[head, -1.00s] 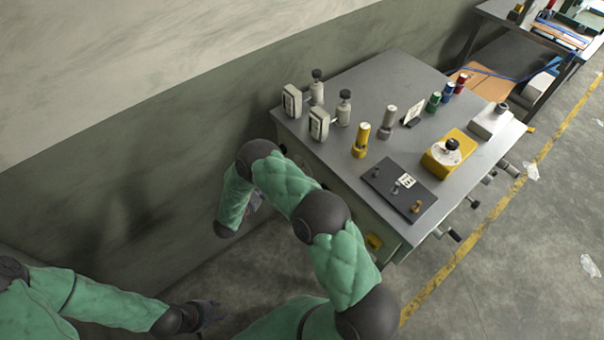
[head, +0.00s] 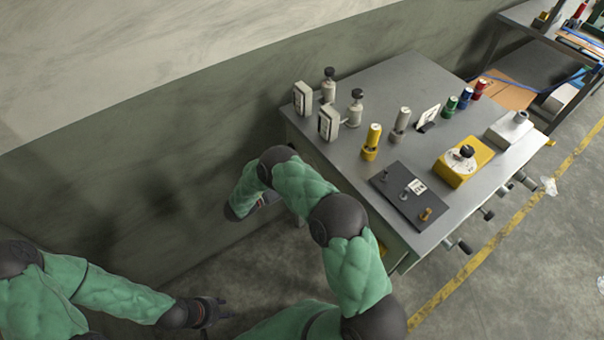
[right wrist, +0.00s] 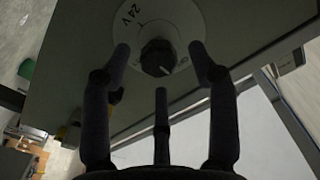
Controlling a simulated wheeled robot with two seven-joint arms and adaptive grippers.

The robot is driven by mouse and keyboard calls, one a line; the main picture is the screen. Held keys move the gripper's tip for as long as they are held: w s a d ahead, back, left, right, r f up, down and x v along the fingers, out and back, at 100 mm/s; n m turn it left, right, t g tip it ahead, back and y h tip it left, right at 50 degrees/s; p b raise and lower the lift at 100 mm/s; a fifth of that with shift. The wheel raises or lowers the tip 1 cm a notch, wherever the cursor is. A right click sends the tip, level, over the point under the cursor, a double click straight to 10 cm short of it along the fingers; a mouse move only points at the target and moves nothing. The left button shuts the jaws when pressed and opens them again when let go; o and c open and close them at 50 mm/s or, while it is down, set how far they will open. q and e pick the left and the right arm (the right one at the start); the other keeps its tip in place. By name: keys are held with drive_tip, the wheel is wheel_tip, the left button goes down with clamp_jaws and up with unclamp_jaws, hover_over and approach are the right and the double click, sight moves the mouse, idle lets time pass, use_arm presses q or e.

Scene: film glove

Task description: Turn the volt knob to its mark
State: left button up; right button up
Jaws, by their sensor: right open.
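In the right wrist view a black round knob (right wrist: 158,57) with a pale pointer line sits on a white dial disc (right wrist: 183,18) marked "24 V". The disc is on a grey-green panel (right wrist: 75,50). My right gripper (right wrist: 159,48) is open, with a fingertip on each side of the knob and a third finger below; I cannot tell if any touches it. In the head view my right gripper (head: 266,199) is at the table's left side, mostly hidden by its own arm, and this dial does not show. My left gripper (head: 212,312) is low at the lower left, empty, too small to judge.
The grey table (head: 390,85) carries a yellow box (head: 480,160) with another black-knobbed dial, a dark plate (head: 385,187) with small posts, a yellow cylinder (head: 371,143) and grey fittings. Handles stick out from its right side. Floor at the lower left is clear.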

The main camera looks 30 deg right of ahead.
drive_tip(key=shift+w+d, duration=0.15)
drive_tip(key=shift+d, duration=1.4)
drive_tip(key=c, duration=1.1)
